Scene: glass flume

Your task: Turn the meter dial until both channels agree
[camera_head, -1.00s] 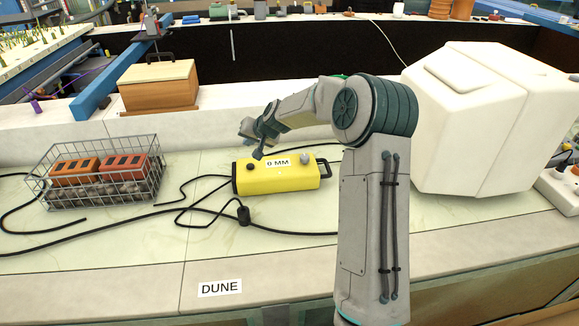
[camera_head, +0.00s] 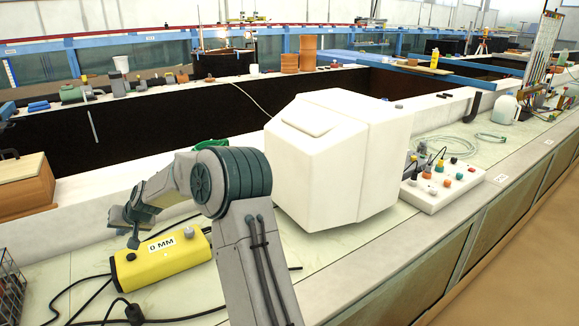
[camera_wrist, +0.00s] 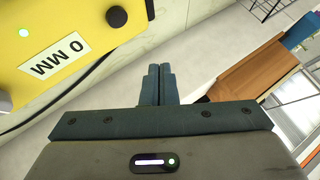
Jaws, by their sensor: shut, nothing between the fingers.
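The yellow meter (camera_head: 160,262) lies on the bench at the lower left of the head view, with a label reading "0 MM". It carries a dark dial (camera_head: 131,257) at its left end and a grey knob (camera_head: 189,232) at the other. In the wrist view the meter (camera_wrist: 60,35) fills the upper left, with the black dial (camera_wrist: 117,17) and a lit green spot. My gripper (camera_wrist: 155,72) is shut and empty, its fingers together just beside the dial and apart from it in that view. In the head view my gripper (camera_head: 133,240) is over the dial end of the meter; contact cannot be told.
A white boxy case (camera_head: 330,150) stands right of my arm. A white control box (camera_head: 440,186) with several coloured knobs stands farther right. A wooden box (camera_head: 25,185) and a wire basket (camera_head: 8,285) are at the left edge. Black cables lie around the meter.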

